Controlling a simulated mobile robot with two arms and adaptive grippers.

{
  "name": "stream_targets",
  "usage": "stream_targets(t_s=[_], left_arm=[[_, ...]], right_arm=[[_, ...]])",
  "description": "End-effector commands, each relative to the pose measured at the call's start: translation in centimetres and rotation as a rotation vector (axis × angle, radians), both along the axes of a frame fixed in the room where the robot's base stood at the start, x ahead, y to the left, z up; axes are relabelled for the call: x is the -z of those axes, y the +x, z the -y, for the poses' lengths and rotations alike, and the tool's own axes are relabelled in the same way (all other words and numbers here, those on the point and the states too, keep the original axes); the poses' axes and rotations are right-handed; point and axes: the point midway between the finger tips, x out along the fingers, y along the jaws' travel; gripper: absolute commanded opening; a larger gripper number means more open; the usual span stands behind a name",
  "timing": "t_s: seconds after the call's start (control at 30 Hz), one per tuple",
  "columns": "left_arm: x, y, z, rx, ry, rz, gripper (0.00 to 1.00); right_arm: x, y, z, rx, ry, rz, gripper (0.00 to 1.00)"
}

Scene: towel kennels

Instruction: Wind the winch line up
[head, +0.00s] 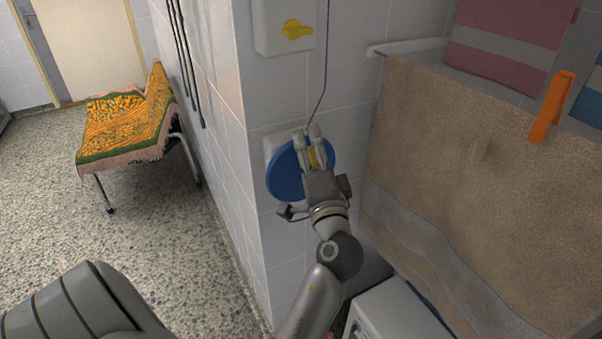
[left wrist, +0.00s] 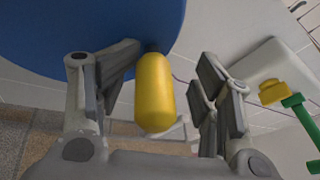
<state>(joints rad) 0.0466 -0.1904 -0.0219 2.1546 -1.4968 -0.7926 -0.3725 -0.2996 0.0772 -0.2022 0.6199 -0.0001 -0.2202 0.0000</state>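The winch shows as a blue round disc (head: 284,175) on the tiled wall corner, with a yellow handle (head: 316,157) on its face. The thin dark winch line (head: 324,75) runs up the wall from near the disc. My left gripper (head: 312,142) is at the disc with its fingers on either side of the handle. In the left wrist view the yellow handle (left wrist: 154,92) stands between the open fingers, close to the left finger, with a gap to the right one. The blue disc (left wrist: 75,30) fills the upper left there. My right gripper is not in view.
A white box with a yellow knob (head: 298,28) is on the wall above. A brown towel (head: 470,170) hangs at right, with an orange peg (head: 552,105). A white appliance (head: 395,315) stands below. A bench with a patterned cover (head: 125,125) stands left; floor around it is clear.

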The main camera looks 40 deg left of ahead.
Motion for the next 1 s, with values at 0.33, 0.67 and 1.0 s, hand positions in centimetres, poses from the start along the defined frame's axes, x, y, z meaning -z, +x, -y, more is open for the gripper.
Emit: stream_targets(t_s=[0.33, 0.67, 1.0], left_arm=[[0.4, 0.1, 0.7, -0.011, -0.097, 0.018, 0.57], [0.8, -1.0, 3.8, -0.005, -0.098, 0.018, 0.57], [0.8, -2.7, 7.7, -0.001, -0.094, 0.013, 0.57]], right_arm=[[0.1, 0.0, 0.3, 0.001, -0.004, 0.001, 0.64], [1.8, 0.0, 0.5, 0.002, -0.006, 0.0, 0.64], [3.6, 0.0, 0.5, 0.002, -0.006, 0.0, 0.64]])
